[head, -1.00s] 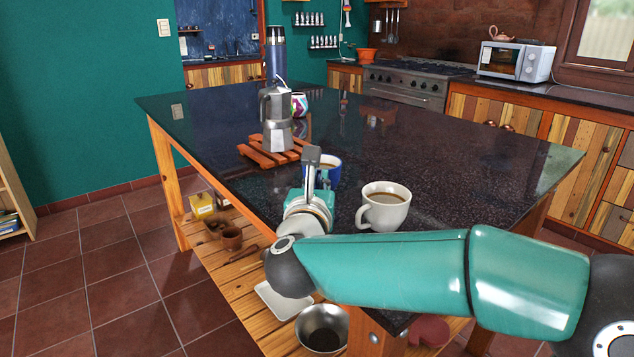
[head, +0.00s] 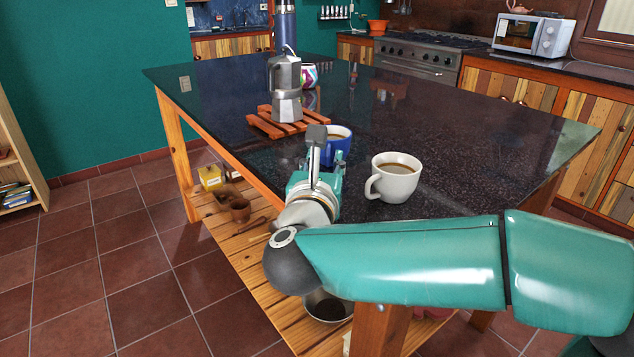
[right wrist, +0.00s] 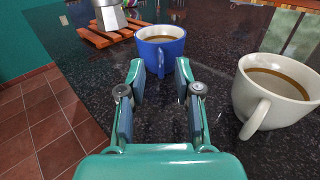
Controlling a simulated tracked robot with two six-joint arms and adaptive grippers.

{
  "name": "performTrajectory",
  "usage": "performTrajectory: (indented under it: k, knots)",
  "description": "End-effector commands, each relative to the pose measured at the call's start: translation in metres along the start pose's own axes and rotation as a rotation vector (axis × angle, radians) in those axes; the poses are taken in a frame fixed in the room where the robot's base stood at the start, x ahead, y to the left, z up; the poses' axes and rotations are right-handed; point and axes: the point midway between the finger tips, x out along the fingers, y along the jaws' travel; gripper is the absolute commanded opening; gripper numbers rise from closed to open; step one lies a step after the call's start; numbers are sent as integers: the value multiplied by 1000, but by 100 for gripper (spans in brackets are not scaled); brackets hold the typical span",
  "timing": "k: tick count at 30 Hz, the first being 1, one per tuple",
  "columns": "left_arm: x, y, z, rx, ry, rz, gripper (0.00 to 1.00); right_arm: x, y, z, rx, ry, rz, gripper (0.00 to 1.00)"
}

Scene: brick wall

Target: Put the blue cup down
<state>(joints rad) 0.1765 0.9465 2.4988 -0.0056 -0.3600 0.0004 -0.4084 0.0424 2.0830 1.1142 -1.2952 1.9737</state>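The blue cup (head: 339,146), with brown liquid in it, stands upright on the dark tabletop (head: 440,140). It also shows in the right wrist view (right wrist: 160,49), with its handle facing my gripper. My right gripper (head: 317,150) is just in front of the cup; in the right wrist view (right wrist: 160,76) its two fingers are apart, with the handle in line with the gap. I see a gap between each finger and the handle, and nothing is gripped. My left gripper is in neither view.
A white cup of coffee (head: 396,178) stands close to the right of the blue cup. A moka pot (head: 286,88) on a wooden trivet (head: 264,122) is behind it, with a patterned mug (head: 309,76) and a tall flask (head: 284,25). The table's right side is clear.

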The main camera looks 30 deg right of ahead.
Motion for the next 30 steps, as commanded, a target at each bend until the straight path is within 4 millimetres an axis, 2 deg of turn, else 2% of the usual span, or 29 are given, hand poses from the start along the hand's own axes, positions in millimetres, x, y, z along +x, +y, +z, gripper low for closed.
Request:
performTrajectory:
  k: [1,6,12,17,30]
  knots:
    - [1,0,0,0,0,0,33,-13,1,0,0,-1,7,33]
    - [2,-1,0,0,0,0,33,-46,1,0,0,-1,6,33]
    - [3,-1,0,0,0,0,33,-70,0,0,0,0,2,33]
    - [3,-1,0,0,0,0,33,-76,0,0,0,0,0,33]
    - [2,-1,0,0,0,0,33,-75,0,0,0,0,-1,33]
